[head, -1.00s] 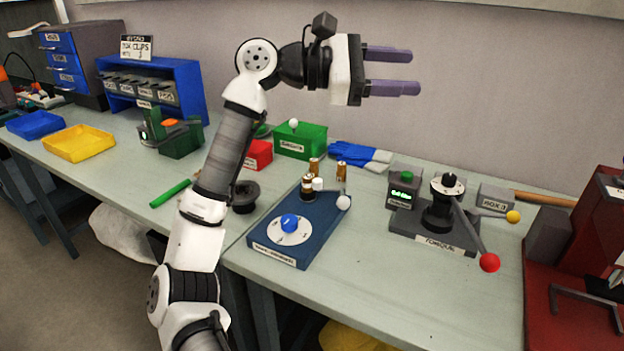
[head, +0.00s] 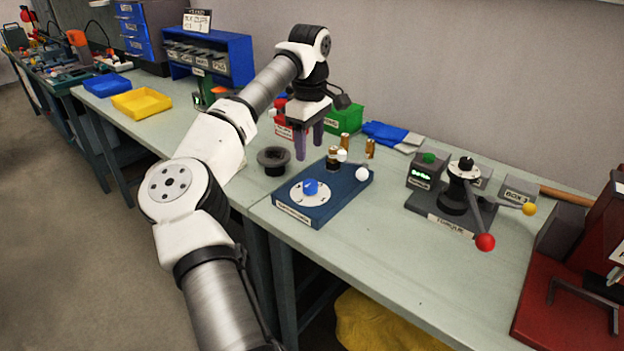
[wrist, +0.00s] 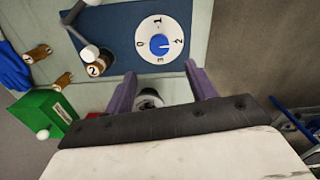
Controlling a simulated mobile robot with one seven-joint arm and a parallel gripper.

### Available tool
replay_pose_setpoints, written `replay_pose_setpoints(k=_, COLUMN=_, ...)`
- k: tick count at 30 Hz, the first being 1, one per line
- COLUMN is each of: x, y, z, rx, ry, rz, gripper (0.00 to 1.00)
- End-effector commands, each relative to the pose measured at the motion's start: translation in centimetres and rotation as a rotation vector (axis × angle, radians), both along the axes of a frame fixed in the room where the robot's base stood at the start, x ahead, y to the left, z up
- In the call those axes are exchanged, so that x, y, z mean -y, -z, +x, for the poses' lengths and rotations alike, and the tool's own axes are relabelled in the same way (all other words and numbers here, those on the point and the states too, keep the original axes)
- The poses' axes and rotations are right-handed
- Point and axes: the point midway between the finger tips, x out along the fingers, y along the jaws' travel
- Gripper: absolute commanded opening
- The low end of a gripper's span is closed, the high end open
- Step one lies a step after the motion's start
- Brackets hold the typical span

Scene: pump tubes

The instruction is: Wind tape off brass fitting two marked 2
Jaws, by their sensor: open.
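A brass fitting marked 2 (wrist: 95,69) stands at the edge of the blue base (wrist: 112,45) in the wrist view, beside a grey lever arm. In the head view, a dark-banded brass fitting (head: 333,158) stands on the blue base (head: 335,202). Any tape on it is too small to tell. The base carries a white dial (head: 298,196) with a blue knob (head: 311,186); the wrist view shows numbers 0 to 3 around it, with the pointer towards 2. My gripper (head: 309,154) points down, open and empty, above the bench left of the fitting.
Two brass fittings, (head: 345,141) and (head: 370,149), stand behind the base. A green box (head: 347,119) and blue gloves (head: 385,132) lie behind. The torque stand (head: 455,205) is right. The front bench is clear.

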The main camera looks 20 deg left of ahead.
Motion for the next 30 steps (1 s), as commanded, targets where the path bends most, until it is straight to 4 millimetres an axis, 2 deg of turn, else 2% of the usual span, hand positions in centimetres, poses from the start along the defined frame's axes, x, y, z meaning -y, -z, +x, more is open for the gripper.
replay_pose_setpoints(k=3, x=0.1, y=2.7, z=-0.1, rx=-0.003, ry=0.001, rz=-0.005, gripper=0.56)
replay_pose_setpoints(k=9, x=0.1, y=6.7, z=0.0, rx=-0.001, ry=0.001, rz=-0.004, gripper=0.56)
replay_pose_setpoints(k=15, x=0.1, y=9.3, z=0.0, rx=0.001, ry=0.000, rz=-0.004, gripper=0.56)
replay_pose_setpoints(k=20, x=0.1, y=10.2, z=0.0, rx=0.001, ry=0.000, rz=-0.003, gripper=0.56)
replay_pose_setpoints(k=27, x=0.1, y=10.3, z=0.0, rx=0.001, ry=0.000, rz=-0.003, gripper=0.56)
replay_pose_setpoints(k=28, x=0.1, y=10.3, z=0.0, rx=0.001, ry=0.000, rz=-0.003, gripper=0.55)
replay_pose_setpoints(k=30, x=0.1, y=10.3, z=0.0, rx=0.001, ry=0.000, rz=-0.003, gripper=0.46)
